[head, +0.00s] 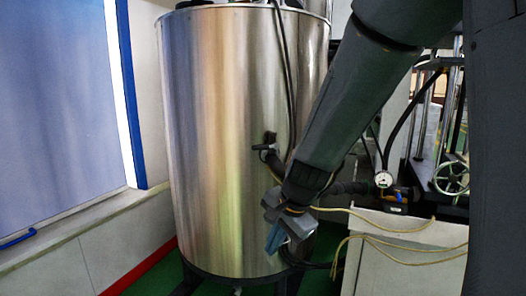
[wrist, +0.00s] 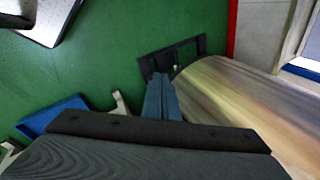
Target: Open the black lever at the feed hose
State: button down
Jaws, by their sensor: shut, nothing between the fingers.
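My gripper (head: 273,240) hangs from my arm in front of the lower right side of the steel tank (head: 215,140). Its blue fingers point down and are together with nothing between them. In the wrist view the shut gripper (wrist: 161,88) points toward the green floor and the tank's base. A thick black hose (head: 350,187) runs right from behind my arm toward a round gauge (head: 383,180).
A pale cabinet (head: 405,250) with yellowish cables stands at the lower right. A handwheel (head: 452,178) is at the far right. A blue-framed panel (head: 60,110) is on the left. Green floor (wrist: 90,65) is open in the wrist view, with a blue object (wrist: 55,112) on it.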

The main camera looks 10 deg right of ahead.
jog(key=w+r+m+t, duration=0.3)
jog(key=w+r+m, duration=0.4)
jog(key=w+m, duration=0.3)
jog(key=m+t+h+p, duration=0.1)
jog(key=m+t, duration=0.3)
jog(key=m, duration=0.9)
send_near(264, 147)
jog(key=s+f, duration=0.2)
jog(key=f, duration=0.1)
jog(key=s+a+f, duration=0.1)
jog(key=shift+f, duration=0.3)
jog(key=w+f+p, duration=0.2)
jog(key=w+p, duration=0.1)
jog(key=w, duration=0.6)
jog(key=shift+a, duration=0.25)
jog(key=shift+w, duration=0.1)
jog(key=shift+a+r, duration=0.1)
jog(key=shift+a, duration=0.05)
